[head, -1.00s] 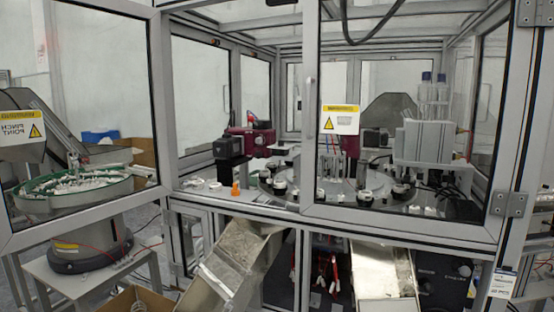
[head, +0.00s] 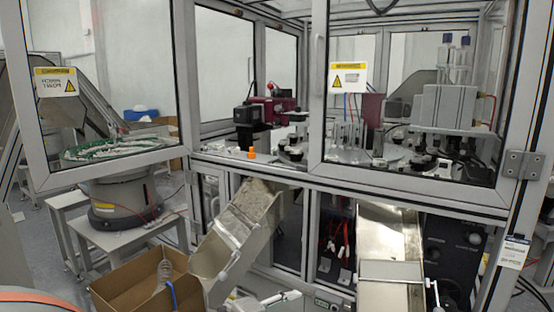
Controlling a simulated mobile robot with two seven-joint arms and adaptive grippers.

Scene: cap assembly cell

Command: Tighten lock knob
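A small orange knob-like part (head: 252,153) stands on the machine deck inside the enclosure, near its front edge and left of the right door panel. It may be the lock knob, but it is too small to tell its shape or what it is fixed to. Just behind it is a dark block-shaped unit (head: 248,117) with a dark red body (head: 277,107) to its right. Neither of my grippers shows in the head view.
The right glass door panel (head: 317,85) covers the machine's right half. The left panel (head: 110,165) stands before the bowl feeder (head: 125,200). Between them the front looks unglazed. Below are two metal chutes (head: 235,230) (head: 385,245) and an open cardboard box (head: 135,285).

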